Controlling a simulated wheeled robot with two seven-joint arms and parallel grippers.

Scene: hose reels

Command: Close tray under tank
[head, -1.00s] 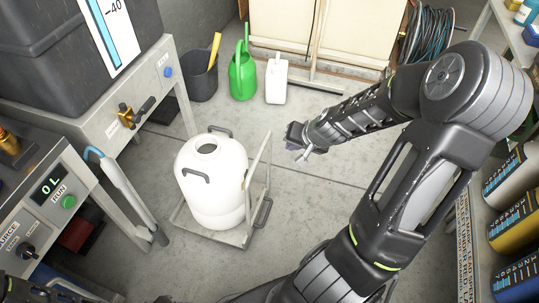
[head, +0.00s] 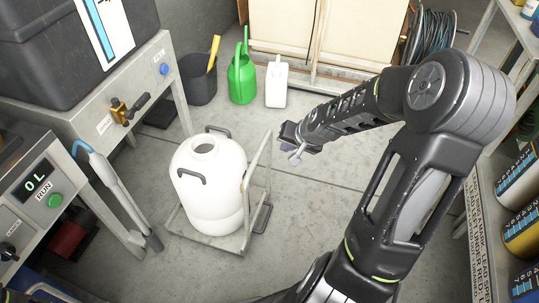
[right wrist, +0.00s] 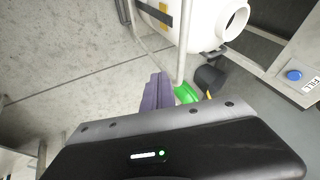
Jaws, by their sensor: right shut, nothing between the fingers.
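A dark grey tank (head: 45,50) with a blue level strip stands on a metal stand (head: 150,62) at the upper left of the head view. A brass valve (head: 121,111) is on the stand's front. I cannot make out a tray under this tank for sure; the space below is dark and partly hidden. A white round container (head: 217,190) stands upright on a low grey frame (head: 222,243) with a raised handle. My right gripper (head: 296,150) is shut and empty above the floor, right of that container; its purple fingers show in the right wrist view (right wrist: 156,95). My left gripper is out of view.
A black bucket (head: 200,82), green watering can (head: 241,76) and white jug (head: 276,83) stand at the back. Shelves with cans (head: 520,185) are on the right. Floor between is mostly clear.

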